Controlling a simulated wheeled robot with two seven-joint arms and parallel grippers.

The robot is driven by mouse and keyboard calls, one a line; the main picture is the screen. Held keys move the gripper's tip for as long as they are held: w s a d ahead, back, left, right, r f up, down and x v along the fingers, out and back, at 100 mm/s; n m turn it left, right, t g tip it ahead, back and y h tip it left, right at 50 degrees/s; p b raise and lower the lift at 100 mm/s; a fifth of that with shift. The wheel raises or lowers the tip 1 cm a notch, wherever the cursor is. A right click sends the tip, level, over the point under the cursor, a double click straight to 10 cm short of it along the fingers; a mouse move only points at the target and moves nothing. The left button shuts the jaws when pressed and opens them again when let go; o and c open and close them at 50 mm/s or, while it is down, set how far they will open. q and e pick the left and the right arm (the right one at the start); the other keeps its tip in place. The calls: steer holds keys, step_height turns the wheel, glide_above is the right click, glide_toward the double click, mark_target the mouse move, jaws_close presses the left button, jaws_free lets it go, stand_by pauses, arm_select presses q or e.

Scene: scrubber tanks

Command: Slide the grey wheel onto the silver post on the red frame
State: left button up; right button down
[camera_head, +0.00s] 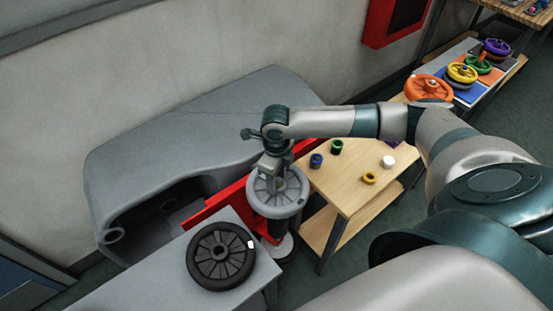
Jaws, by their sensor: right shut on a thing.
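The grey wheel (288,205) is spoked and lies roughly flat above the red frame (212,202). My right gripper (268,178) comes down over the wheel from above and is shut on it. The red frame runs behind and under the wheel, with part of it showing below. I cannot make out the silver post; the wheel and gripper cover that part of the frame. I cannot tell whether the wheel touches the post. My left gripper is out of view.
A black wheel (206,268) lies on a grey table (130,293) at the front left. A wooden table (345,188) with small coloured rings stands to the right. A large grey tank shell (190,125) is behind. Coloured wheels, including an orange one (428,88), are at the far right.

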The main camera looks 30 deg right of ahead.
stand_by(0.8)
steer(key=c, duration=1)
jaws_free()
steer(key=shift+r+p, duration=1.45)
steer(key=shift+p, duration=0.25)
steer(key=shift+r, duration=0.1)
steer(key=shift+r+p, duration=3.3)
steer(key=shift+r, duration=0.15)
